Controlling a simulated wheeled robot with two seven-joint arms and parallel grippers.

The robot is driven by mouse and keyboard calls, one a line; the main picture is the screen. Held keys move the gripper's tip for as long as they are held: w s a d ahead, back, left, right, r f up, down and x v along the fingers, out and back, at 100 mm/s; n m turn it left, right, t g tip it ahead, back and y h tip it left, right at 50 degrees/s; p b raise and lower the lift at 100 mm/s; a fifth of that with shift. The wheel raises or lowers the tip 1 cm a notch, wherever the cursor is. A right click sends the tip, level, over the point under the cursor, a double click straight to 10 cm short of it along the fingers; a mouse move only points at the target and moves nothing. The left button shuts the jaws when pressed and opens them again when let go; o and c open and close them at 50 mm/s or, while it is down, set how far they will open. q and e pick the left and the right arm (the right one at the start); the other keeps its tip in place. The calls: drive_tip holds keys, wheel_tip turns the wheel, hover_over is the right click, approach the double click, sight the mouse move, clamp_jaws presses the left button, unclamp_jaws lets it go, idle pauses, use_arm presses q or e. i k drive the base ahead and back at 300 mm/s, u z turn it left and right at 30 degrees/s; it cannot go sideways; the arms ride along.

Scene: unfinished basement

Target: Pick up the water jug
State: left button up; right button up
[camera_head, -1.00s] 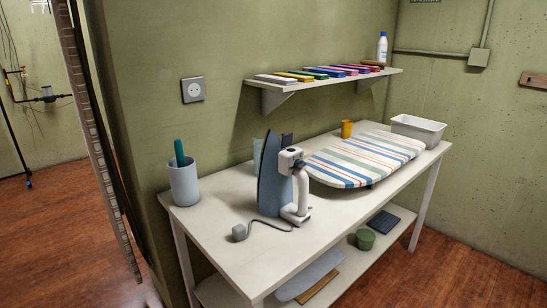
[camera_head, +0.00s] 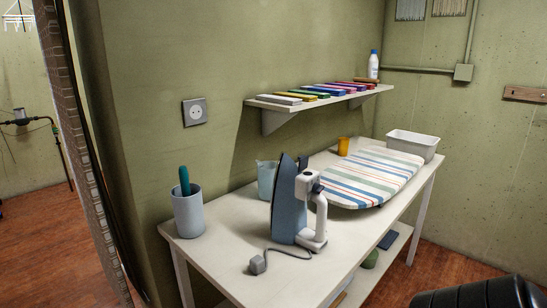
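A pale blue translucent jug (camera_head: 266,178) stands upright on the white table (camera_head: 225,252), close to the wall. The upright blue-and-white iron (camera_head: 288,205) stands in front of it and hides its right side. No handle on the jug can be made out. Neither of my grippers shows, and nothing is touching the jug.
A cup (camera_head: 188,212) with a teal-handled thing stands left. Right are a striped ironing board (camera_head: 365,178), a yellow cup (camera_head: 343,146) and a white bin (camera_head: 412,143). A shelf (camera_head: 320,98) hangs above. A dark ribbed shape (camera_head: 485,295), perhaps my arm, is lower right.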

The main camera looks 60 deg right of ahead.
sight(270, 181)
drive_tip(key=i, duration=2.5)
drive_tip(key=z, duration=3.85)
drive_tip(key=i, duration=0.5)
